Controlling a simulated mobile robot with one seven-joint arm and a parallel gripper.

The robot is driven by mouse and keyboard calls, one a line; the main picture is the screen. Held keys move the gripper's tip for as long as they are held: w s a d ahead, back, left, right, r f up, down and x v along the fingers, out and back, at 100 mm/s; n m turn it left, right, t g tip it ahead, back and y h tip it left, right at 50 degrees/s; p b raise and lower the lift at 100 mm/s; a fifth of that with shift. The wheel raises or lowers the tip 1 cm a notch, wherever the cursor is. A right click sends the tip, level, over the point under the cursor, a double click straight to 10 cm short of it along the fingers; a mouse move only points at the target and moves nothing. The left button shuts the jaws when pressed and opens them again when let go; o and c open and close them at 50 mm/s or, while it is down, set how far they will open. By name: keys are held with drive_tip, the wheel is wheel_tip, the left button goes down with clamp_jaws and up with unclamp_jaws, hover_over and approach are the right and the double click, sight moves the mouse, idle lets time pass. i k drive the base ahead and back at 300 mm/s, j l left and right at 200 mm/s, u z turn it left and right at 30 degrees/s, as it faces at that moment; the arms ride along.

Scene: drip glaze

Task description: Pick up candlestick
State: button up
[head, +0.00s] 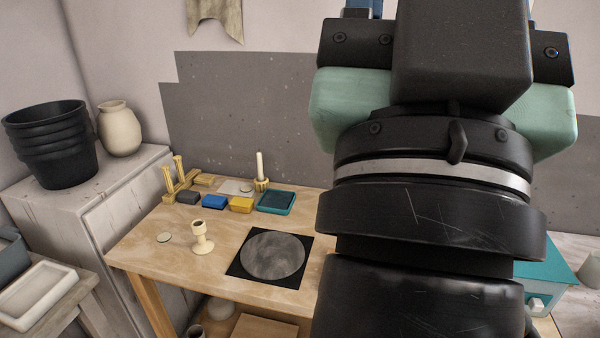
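A cream candlestick (202,241) with a cup-like top and a round foot stands upright and empty on the wooden workbench (142,245), left of a black square mat. Farther back, a small yellowish holder (261,184) carries an upright white candle (260,164). My arm fills the right part of the head view, close to the camera. The end that bears my gripper (460,55) is at the top right, well apart from both; no fingertips can be made out. My arm hides the right part of the bench.
The black mat (238,271) bears a grey disc (272,254). Behind are blue (214,202) and yellow (241,204) blocks, a teal tray (290,207) and wooden pegs (179,168). Black buckets (52,145) and a vase (119,130) stand on the left cabinet.

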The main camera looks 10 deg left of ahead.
sight(204, 246)
drive_tip(key=i+j+z, duration=0.1)
drive_tip(key=j, duration=0.25)
drive_tip(key=i+j, duration=0.3)
drive_tip(key=i+j+z, duration=0.15)
drive_tip(key=j, duration=0.25)
drive_tip(key=i+j, duration=0.2)
drive_tip(key=j, duration=0.2)
drive_tip(key=i+j+z, duration=0.15)
drive_tip(key=j, duration=0.2)
drive_tip(key=i+j, duration=0.15)
drive_tip(key=j, duration=0.25)
drive_tip(key=i+j+z, duration=0.15)
drive_tip(key=j, duration=0.25)
